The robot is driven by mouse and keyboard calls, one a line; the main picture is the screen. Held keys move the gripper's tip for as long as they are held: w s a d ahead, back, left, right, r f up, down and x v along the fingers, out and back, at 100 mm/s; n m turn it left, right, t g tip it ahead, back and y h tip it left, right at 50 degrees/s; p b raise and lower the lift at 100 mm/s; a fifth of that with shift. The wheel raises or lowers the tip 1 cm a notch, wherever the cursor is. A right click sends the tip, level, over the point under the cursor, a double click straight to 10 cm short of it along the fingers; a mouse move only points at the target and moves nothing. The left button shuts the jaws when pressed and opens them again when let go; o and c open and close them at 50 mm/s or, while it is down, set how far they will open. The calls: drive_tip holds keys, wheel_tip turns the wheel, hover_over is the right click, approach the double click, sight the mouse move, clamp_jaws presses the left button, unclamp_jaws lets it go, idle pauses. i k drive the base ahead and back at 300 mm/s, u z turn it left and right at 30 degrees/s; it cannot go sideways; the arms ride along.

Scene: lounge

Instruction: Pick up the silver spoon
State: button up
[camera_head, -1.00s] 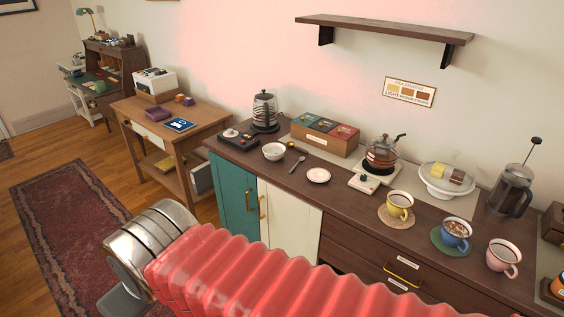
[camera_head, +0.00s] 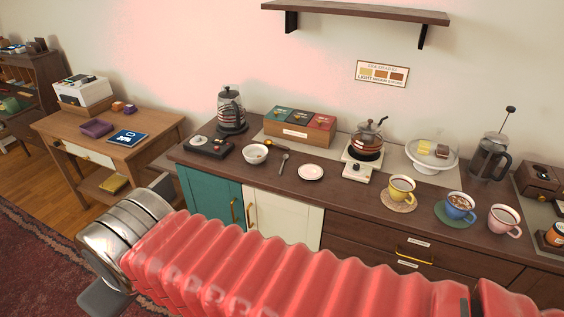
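My arm stretches across the lower part of the view, in front of the cabinet, under a red ribbed cover. My gripper (camera_head: 95,285) is at the lower left, well away from the spoon, to its left and nearer the camera. Only part of it shows as dark grey pieces below a metal wrist. Its fingertips cannot be made out.
Behind the spoon are a wooden tea box (camera_head: 299,127) and a gold spoon (camera_head: 277,147). A shelf (camera_head: 355,14) hangs above.

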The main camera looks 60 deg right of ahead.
sight(284, 157)
drive_tip(key=z, duration=0.35)
drive_tip(key=i, duration=0.55)
drive_tip(key=z, duration=0.95)
drive_tip(key=i, duration=0.7)
drive_tip(key=z, duration=0.45)
